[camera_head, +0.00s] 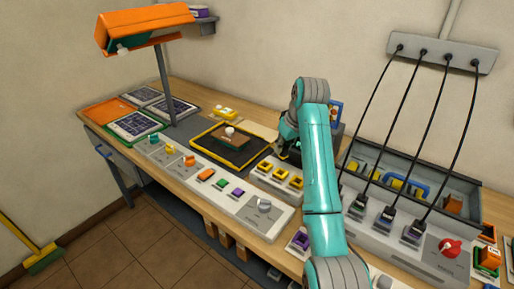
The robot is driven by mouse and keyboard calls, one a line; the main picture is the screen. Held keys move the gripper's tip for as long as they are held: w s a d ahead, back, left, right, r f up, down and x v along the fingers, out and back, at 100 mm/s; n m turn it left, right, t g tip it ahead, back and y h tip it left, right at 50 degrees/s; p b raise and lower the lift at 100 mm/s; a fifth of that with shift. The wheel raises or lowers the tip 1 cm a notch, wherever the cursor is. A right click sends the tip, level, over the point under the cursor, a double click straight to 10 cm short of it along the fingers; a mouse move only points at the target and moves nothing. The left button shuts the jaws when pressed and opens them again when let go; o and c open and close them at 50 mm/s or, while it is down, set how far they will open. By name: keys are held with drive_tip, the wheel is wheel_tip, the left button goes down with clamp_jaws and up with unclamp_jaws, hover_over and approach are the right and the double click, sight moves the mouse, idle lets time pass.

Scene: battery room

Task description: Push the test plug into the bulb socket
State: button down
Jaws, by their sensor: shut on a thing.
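My gripper (281,149) is at the far end of my teal arm, over the bench just right of a black mat with a yellow edge (207,150). The arm hides most of it. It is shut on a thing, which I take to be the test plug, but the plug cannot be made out. On the mat lies a brown block (232,140) with a white, bulb-like knob (229,130) on top. The gripper is to the right of this block and apart from it. I cannot tell for sure which part is the bulb socket.
An orange lamp hood (145,25) on a grey post overhangs the bench's left half. Panels of switches and yellow-framed sockets (280,175) line the front. Black cables (423,130) hang from a wall box to plugs at right, before a grey bin (440,185).

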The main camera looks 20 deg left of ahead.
sight(282, 160)
drive_tip(key=shift+f, duration=0.25)
drive_tip(key=shift+a+f, duration=0.1)
drive_tip(key=shift+f, duration=2.55)
drive_tip(key=shift+f, duration=0.55)
drive_tip(key=c, duration=1.3)
unclamp_jaws()
drive_tip(key=shift+o, duration=0.2)
drive_tip(key=v, duration=1.1)
drive_tip(key=shift+s+f, duration=0.1)
